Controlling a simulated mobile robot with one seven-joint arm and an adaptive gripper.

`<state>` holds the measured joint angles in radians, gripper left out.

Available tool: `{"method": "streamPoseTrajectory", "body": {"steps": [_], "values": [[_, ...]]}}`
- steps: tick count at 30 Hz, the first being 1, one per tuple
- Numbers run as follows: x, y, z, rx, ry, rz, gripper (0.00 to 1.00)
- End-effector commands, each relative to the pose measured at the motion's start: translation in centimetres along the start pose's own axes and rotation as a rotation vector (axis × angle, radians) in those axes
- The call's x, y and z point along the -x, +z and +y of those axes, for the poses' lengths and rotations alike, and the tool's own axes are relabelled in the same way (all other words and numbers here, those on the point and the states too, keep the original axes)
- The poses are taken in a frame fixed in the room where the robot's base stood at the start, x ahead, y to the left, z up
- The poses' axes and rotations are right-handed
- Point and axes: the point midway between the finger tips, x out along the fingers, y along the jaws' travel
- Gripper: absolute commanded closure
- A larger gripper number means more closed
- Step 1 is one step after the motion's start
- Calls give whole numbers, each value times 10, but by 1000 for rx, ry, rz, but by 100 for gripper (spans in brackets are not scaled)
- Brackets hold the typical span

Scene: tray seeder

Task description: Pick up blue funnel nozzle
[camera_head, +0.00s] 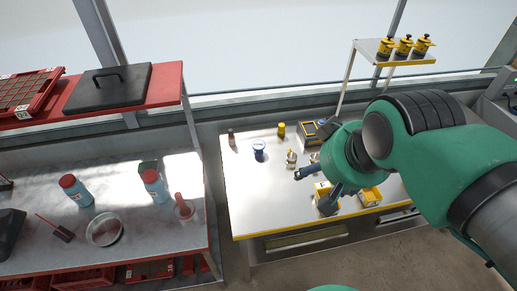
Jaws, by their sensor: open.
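A small blue nozzle (259,150), which looks like the funnel nozzle, stands on the yellow-edged metal table (265,205), in the table's left half. My gripper (311,191) is over the middle of the table, to the right of and nearer than the blue nozzle. Its dark fingers are spread apart with nothing visible between them. It is clearly apart from the nozzle. My green arm reaches in from the right and hides part of the table.
Small yellow-and-white pieces (291,158) stand right of the nozzle, beside a yellow-and-dark device (313,128). A brown bottle (231,137) and a yellow cylinder (281,129) stand behind. A yellow box (370,196) is at right. The table's front left is clear.

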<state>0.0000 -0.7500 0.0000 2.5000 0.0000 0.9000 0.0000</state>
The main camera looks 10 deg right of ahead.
Motion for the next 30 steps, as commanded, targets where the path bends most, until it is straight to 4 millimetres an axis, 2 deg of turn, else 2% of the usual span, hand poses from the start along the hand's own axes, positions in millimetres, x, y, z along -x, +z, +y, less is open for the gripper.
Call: {"method": "streamPoseTrajectory", "body": {"steps": [8,14,20,30], "values": [[0,-1,0,0,0,0,32],[-2,-12,0,-11,-1,-11,32],[-10,-42,-2,-41,-1,-42,32],[-45,-116,-5,-119,2,-115,32]]}}
